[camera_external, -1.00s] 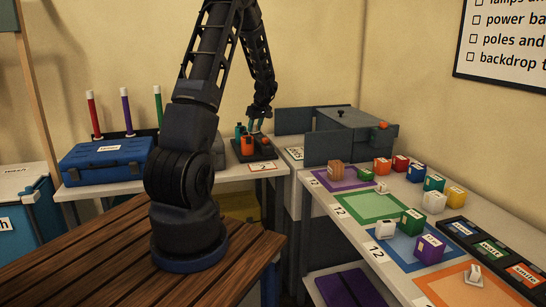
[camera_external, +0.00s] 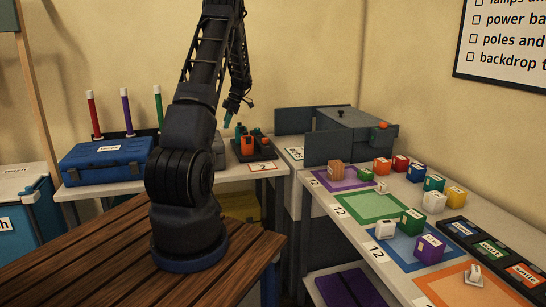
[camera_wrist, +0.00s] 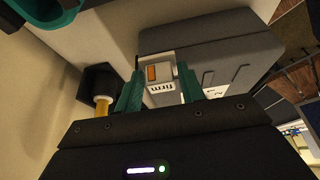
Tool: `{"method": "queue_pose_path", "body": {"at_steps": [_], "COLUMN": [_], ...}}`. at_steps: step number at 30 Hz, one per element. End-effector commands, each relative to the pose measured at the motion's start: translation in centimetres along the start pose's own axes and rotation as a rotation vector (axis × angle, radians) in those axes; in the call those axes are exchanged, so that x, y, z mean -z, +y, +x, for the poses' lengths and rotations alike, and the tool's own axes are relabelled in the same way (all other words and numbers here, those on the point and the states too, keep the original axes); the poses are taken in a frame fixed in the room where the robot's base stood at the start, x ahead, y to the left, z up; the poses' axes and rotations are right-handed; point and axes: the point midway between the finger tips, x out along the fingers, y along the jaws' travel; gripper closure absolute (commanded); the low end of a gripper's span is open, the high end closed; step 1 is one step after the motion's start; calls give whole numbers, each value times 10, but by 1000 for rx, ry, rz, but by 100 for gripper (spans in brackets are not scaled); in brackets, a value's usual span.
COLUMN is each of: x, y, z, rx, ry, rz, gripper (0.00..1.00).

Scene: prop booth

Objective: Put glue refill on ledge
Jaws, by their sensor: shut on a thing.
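My gripper (camera_external: 230,112) is raised above the back table, left of a dark stand with orange and teal items. In the wrist view my gripper (camera_wrist: 160,90) is shut on a small pale block (camera_wrist: 160,78) with an orange patch and a label reading "firm". It sits between the teal fingers, and I take it to be the glue refill. In the external view the held block cannot be made out. I cannot tell which surface is the ledge.
The dark stand (camera_external: 264,155) is on the back table (camera_external: 205,176), with a blue case (camera_external: 105,160) and coloured upright sticks to the left. In the wrist view a grey case (camera_wrist: 225,50) lies beyond the fingers. The right table (camera_external: 320,195) holds several coloured blocks.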

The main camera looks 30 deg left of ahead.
Motion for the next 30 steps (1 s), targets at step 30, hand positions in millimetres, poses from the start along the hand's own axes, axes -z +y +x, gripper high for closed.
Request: {"method": "queue_pose_path", "body": {"at_steps": [30], "x": [-50], "y": [0], "z": [120], "rx": [-1], "ry": [-1], "rz": [2], "gripper": [83]}}
